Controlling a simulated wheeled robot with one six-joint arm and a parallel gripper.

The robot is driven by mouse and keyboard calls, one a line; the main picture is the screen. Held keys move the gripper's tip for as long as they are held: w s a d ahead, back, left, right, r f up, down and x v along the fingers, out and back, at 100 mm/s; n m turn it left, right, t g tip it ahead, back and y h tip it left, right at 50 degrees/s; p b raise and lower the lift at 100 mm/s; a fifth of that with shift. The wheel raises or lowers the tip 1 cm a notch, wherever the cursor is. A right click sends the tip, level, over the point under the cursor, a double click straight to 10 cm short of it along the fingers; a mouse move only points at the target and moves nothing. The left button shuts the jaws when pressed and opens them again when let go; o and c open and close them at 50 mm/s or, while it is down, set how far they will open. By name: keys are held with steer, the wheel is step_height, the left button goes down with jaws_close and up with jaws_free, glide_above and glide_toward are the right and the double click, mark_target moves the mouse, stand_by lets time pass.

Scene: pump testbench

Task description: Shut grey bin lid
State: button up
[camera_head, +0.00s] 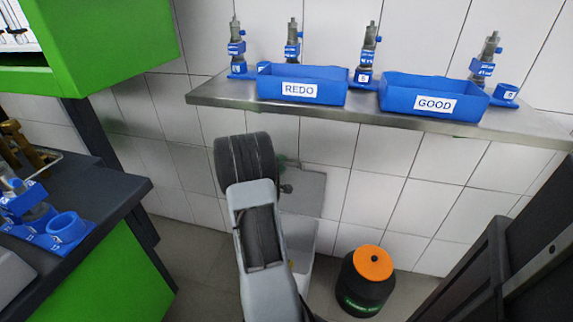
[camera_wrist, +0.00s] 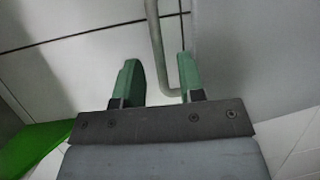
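The grey bin lid (camera_head: 308,192) stands raised against the tiled wall, partly behind my arm in the head view. Below it the pale bin body (camera_head: 301,235) shows only in part beside my arm. In the wrist view the lid's flat grey panel (camera_wrist: 260,55) fills the right side, and a bent grey bar (camera_wrist: 156,35) runs down between the finger tips. My gripper (camera_wrist: 158,75) is open, its two green fingers apart on either side of the bar. The bar is close to the right finger; contact cannot be told. In the head view my gripper (camera_head: 287,174) is small and partly hidden.
A steel shelf (camera_head: 400,118) above holds blue REDO (camera_head: 302,72) and GOOD (camera_head: 434,82) boxes and several pumps. A black bin with an orange top (camera_head: 373,262) stands right of the grey bin. A dark bench (camera_head: 110,200) is at left, a dark cabinet (camera_head: 510,260) at right.

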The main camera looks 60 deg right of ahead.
steer(key=shift+s+d+f+b, duration=0.15)
steer(key=shift+d+b, duration=0.1)
steer(key=shift+d, duration=0.7)
steer(key=shift+d+f+b, duration=0.1)
steer(key=shift+d+b, duration=0.15)
steer(key=shift+d, duration=0.65)
steer(key=shift+c, duration=0.4)
jaws_close()
